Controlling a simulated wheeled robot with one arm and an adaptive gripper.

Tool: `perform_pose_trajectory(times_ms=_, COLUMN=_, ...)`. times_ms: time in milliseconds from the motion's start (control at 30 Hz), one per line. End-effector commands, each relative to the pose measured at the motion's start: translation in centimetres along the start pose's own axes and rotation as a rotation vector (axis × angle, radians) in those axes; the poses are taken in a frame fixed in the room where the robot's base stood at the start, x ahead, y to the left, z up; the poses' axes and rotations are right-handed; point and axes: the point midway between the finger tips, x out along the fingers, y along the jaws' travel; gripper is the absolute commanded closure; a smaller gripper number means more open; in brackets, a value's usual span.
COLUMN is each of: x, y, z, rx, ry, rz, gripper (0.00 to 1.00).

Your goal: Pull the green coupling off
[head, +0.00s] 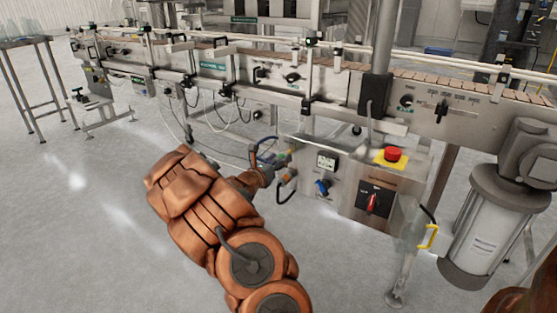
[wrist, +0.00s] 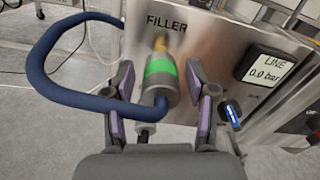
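The green-banded coupling (wrist: 159,75) is on the brass fitting (wrist: 160,43) of the steel panel, below the word FILLER in the wrist view. A blue hose (wrist: 40,62) loops from the coupling's lower end out to the left. My gripper (wrist: 161,98) is open, with one finger on each side of the coupling and a visible gap to both. In the head view my gripper (head: 268,172) is at the panel, and my arm hides part of the area; the coupling is too small there to make out clearly.
A pressure display (wrist: 268,67) reads LINE 0.0 bar. A blue-handled valve (wrist: 231,114) is right of my gripper. In the head view a red emergency button (head: 393,154) and a red rotary switch (head: 373,203) are further right.

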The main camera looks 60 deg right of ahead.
Motion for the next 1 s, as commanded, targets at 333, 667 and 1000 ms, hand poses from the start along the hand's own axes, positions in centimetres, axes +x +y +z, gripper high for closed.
perform_pose_trajectory(times_ms=333, x=-0.2, y=0.0, z=0.1, rx=0.000, ry=-0.001, rz=0.001, gripper=0.41)
perform_pose_trajectory(times_ms=667, x=-4.3, y=0.2, z=0.1, rx=-0.001, ry=-0.002, rz=0.004, gripper=0.41)
perform_pose_trajectory(times_ms=1000, x=-9.2, y=0.2, z=0.1, rx=0.000, ry=-0.002, rz=0.003, gripper=0.41)
